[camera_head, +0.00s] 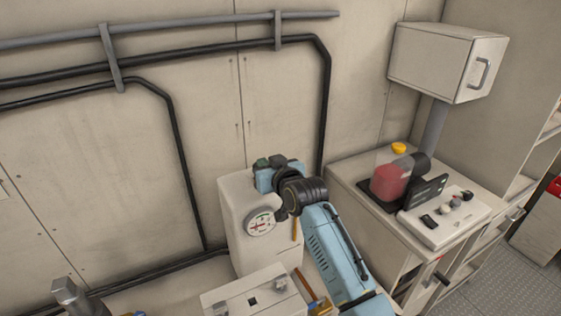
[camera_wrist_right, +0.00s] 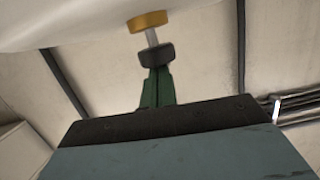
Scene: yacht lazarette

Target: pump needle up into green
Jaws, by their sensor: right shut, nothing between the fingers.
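A white pump cabinet (camera_head: 238,215) stands against the wall in the head view. A round dial gauge (camera_head: 261,223) with red and green marks is on its front; the needle's place is too small to read. My right gripper (camera_head: 266,177) is over the cabinet's top, its fingertips hidden there. In the right wrist view the shut green fingers (camera_wrist_right: 158,88) are empty, with their tips at a black knob (camera_wrist_right: 155,55). I cannot tell whether they touch it. The knob sits on a short metal rod from a brass collar (camera_wrist_right: 147,20) on a white surface. My left gripper is not in view.
A low white box (camera_head: 255,297) stands in front of the cabinet. A counter to the right holds a red-filled jar (camera_head: 390,180) and a white control panel (camera_head: 442,217). A wall cabinet (camera_head: 447,62) hangs above. Pipes (camera_head: 170,54) run along the wall.

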